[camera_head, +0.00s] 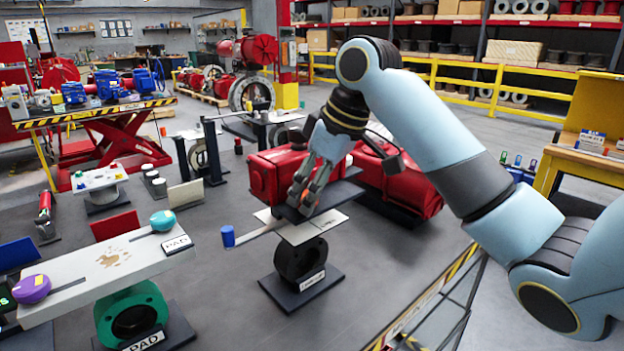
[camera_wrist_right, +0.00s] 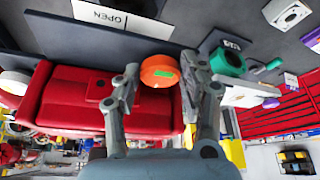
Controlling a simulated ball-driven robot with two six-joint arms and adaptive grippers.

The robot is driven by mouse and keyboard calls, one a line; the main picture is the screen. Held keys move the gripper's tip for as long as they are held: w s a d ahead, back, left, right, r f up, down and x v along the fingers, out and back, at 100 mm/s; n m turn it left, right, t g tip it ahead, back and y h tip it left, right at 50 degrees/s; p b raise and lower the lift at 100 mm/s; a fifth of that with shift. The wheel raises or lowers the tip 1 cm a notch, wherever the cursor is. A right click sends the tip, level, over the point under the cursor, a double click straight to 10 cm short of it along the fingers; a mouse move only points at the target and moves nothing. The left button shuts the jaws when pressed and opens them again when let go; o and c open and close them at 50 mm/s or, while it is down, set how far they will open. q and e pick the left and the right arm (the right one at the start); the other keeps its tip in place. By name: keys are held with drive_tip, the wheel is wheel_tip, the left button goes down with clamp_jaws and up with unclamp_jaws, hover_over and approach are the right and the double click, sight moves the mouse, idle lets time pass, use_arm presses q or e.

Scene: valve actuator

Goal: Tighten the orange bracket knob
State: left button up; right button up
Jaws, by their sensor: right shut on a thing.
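The orange bracket knob (camera_wrist_right: 160,71) shows in the right wrist view as a round disc with a green mark on top. My right gripper (camera_wrist_right: 158,84) has one finger on each side of it and is shut on it. In the head view my right gripper (camera_head: 304,205) reaches down over a pale plate (camera_head: 302,231) on a black ring-shaped stand (camera_head: 301,262). There the fingers largely hide the knob. A dark plate lies under the fingertips. My left gripper is in neither view.
A blue knob (camera_head: 228,237) sits on an arm at the pale plate's left. Red actuator housings (camera_head: 268,178) stand close behind the gripper. A white bench plate (camera_head: 115,258) with teal (camera_head: 163,220) and purple (camera_head: 31,289) knobs is at left. Grey floor lies between.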

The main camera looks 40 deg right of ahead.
drive_tip(key=o, duration=0.9)
drive_tip(key=v, duration=1.2)
